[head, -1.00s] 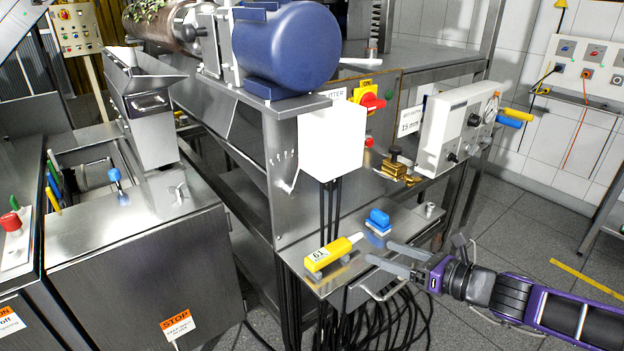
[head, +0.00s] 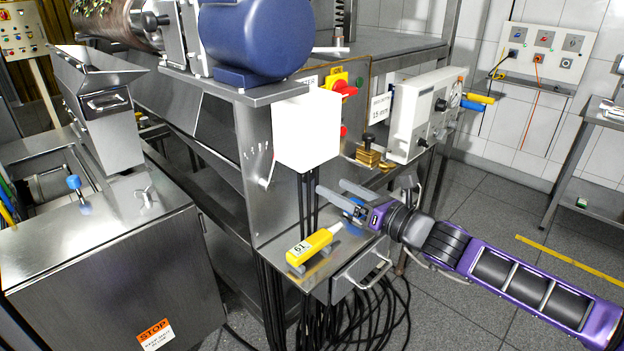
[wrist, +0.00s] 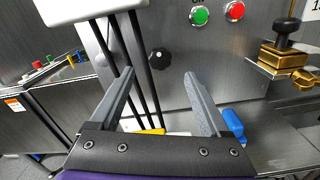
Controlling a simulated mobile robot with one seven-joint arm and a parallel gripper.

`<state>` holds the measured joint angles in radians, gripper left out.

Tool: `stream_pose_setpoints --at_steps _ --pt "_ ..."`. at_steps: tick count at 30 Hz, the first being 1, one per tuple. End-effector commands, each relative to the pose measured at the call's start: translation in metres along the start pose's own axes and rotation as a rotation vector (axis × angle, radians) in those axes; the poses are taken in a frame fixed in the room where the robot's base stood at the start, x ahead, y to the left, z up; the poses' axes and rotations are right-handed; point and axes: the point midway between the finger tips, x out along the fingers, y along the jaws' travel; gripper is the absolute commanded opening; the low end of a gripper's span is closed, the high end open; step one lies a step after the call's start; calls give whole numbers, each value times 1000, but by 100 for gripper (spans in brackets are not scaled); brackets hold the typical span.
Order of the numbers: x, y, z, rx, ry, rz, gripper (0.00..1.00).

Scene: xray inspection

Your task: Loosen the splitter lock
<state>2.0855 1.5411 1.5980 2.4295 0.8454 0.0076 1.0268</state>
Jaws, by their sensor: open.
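My gripper (head: 330,187) is open and empty, held above the small steel shelf with its fingers pointing at the steel panel below the white box. In the wrist view, a black knob (wrist: 160,55) on that panel shows between and beyond the open fingers (wrist: 160,76), apart from them. It is hidden in the head view. A brass clamp with a black knob (head: 368,157) sits to the right on the panel; it also shows at the right of the wrist view (wrist: 284,48). No readable label tells which one is the splitter lock.
The white box (head: 308,130) and its black cables (wrist: 122,70) are left of the knob. A yellow tool (head: 310,246) lies on the shelf (head: 325,270). A blue object (wrist: 233,125) is beside the right finger. A gauge box (head: 410,120) stands right.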

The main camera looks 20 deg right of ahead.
Motion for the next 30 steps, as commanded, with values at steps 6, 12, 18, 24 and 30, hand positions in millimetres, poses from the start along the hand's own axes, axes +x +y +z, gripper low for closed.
stream_pose_setpoints --at_steps 6,12,18,24,30 --pt "38 0 -1 2 -1 5 80" --pt "65 0 -1 2 0 3 80" --pt "78 0 0 0 0 0 80" --pt "80 0 0 0 1 -1 80" --pt "80 0 0 0 1 -1 67"
